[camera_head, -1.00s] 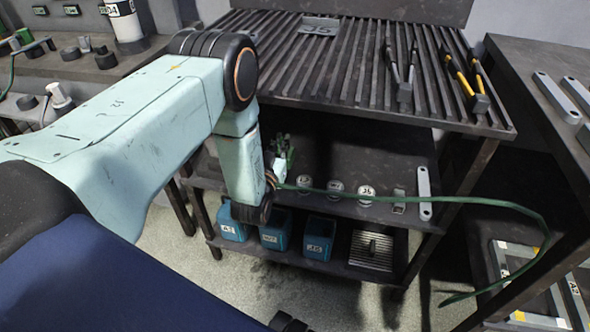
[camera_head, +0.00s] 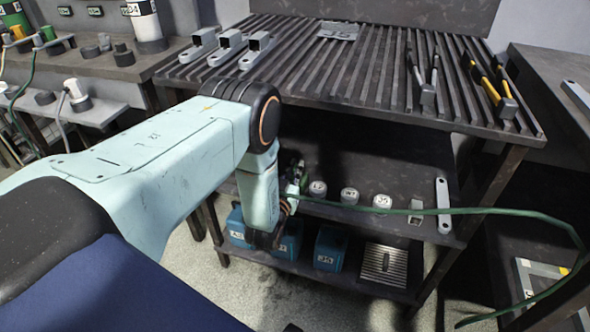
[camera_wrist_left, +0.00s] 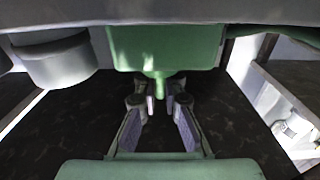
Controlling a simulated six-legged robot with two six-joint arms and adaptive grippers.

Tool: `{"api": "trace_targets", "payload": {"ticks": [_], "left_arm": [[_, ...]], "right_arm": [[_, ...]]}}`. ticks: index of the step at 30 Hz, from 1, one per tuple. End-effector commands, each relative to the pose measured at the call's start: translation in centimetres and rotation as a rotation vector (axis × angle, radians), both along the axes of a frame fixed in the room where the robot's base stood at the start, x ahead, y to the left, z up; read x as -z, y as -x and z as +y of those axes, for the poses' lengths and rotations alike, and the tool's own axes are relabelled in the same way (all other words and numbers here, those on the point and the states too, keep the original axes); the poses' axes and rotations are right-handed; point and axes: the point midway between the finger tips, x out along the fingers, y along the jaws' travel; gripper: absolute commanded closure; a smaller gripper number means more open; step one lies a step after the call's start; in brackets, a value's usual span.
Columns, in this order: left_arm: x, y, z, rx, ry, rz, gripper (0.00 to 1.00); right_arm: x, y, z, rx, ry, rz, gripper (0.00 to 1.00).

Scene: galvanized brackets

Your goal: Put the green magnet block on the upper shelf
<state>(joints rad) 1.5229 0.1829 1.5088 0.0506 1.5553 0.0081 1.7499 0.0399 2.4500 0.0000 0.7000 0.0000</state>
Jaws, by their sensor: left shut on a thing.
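The green magnet block (camera_wrist_left: 165,45) fills the top middle of the left wrist view, with a narrow stem pointing down. My left gripper (camera_wrist_left: 160,88) is shut on that stem with its fingertips close on both sides. In the head view, my left gripper (camera_head: 296,182) is mostly hidden behind my forearm, with bits of green beside it. It is by the left end of the shelf under the slatted top (camera_head: 400,165). Whether the block touches that shelf cannot be told. My right gripper is not in view.
A green cable (camera_head: 480,210) trails right. Blue bins (camera_head: 330,248) sit below. The slatted top (camera_head: 370,75) holds grey brackets (camera_head: 228,42) and pliers.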

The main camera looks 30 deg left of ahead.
Motion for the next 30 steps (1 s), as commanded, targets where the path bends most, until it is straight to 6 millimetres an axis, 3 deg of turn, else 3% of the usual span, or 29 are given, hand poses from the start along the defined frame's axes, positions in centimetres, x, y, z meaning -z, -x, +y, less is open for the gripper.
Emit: {"api": "trace_targets", "payload": {"ticks": [1, 2, 9, 20, 30], "left_arm": [[0.1, -0.1, 0.0, 0.000, -0.001, -0.005, 1.00], [0.2, 0.0, 0.0, 0.000, 0.000, 0.000, 0.89], [0.1, 0.0, 0.0, 0.000, 0.000, 0.000, 0.69], [-0.2, 0.0, 0.0, 0.000, 0.000, 0.000, 0.69], [-0.2, 6.1, -1.5, 0.001, 0.000, 0.007, 0.69]], "right_arm": [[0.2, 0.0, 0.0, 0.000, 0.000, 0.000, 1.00], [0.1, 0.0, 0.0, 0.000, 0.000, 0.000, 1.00], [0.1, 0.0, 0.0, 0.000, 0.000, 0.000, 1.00], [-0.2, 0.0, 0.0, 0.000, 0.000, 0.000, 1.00], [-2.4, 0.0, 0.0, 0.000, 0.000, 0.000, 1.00]]}}
